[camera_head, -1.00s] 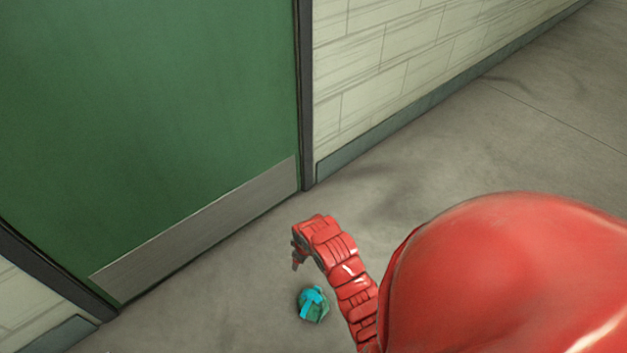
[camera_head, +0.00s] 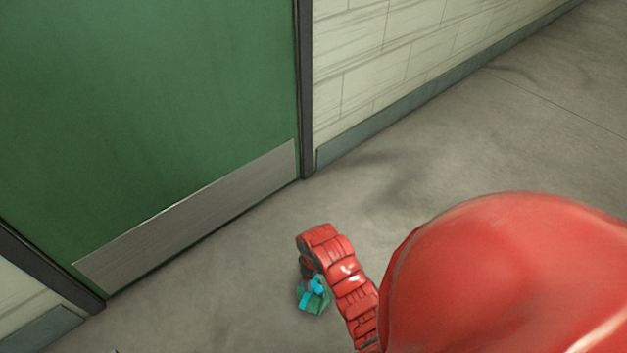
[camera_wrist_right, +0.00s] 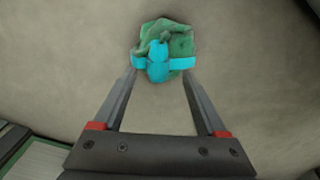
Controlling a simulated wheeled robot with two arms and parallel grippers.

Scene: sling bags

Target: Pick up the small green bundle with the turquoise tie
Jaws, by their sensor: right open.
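The small green bundle with the turquoise tie (camera_head: 311,296) lies on the floor in front of the door. In the right wrist view the bundle (camera_wrist_right: 164,48) sits at the top middle, just beyond and between the tips of my two fingers. My right gripper (camera_wrist_right: 162,78) is open and empty, with its fingers spread to either side of the bundle's near edge. In the head view my right gripper (camera_head: 308,277) points down over the bundle and partly hides its upper edge. I cannot tell whether the fingers touch it. My left gripper is not in view.
A green door (camera_head: 150,110) with a metal kick plate (camera_head: 190,215) stands at the left. A pale block wall (camera_head: 400,55) with a dark baseboard (camera_head: 440,90) runs to its right. The grey floor (camera_head: 230,290) around the bundle is clear.

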